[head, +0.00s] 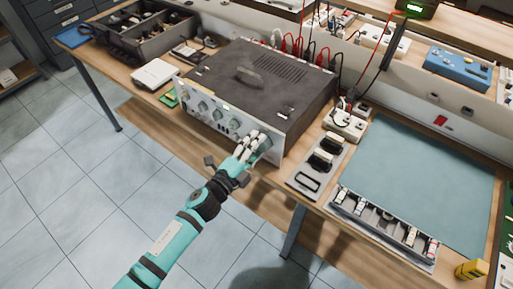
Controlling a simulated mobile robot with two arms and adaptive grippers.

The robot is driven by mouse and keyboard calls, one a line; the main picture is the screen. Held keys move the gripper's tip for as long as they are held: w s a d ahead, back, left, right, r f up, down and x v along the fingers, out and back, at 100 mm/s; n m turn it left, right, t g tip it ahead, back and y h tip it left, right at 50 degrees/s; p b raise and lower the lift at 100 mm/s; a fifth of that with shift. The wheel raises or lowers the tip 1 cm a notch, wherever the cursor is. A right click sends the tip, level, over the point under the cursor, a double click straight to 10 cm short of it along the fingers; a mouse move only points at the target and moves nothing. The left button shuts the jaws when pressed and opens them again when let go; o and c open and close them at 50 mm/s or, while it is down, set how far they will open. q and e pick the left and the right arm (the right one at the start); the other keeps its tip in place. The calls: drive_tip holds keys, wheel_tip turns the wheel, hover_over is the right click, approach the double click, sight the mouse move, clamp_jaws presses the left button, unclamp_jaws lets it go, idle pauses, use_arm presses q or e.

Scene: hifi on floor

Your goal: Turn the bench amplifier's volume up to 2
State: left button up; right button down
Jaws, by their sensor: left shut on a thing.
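The bench amplifier (262,93) is a large dark grey box with a light front panel that faces the near edge of the bench. Several knobs and small sockets show along the panel's left and middle part. My left gripper (255,148) is at the right end of the panel, with its fingers closed around a large knob (265,144). The fingers hide much of the knob, and its scale marks are too small to read. My right gripper is not in view.
The amplifier stands on a wooden bench (148,110). Red and black cables run from its back. A tray of parts (384,232), a blue-grey mat (420,180) and a yellow object (471,269) lie to the right. A grey toolbox (150,38) stands at the back left. The tiled floor in front is clear.

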use_arm(q)
drive_tip(key=shift+m+b, duration=0.3)
drive_tip(key=shift+m, duration=1)
drive_tip(key=o, duration=1.2)
drive_tip(key=shift+s, duration=0.1)
drive_tip(key=v, duration=1.2)
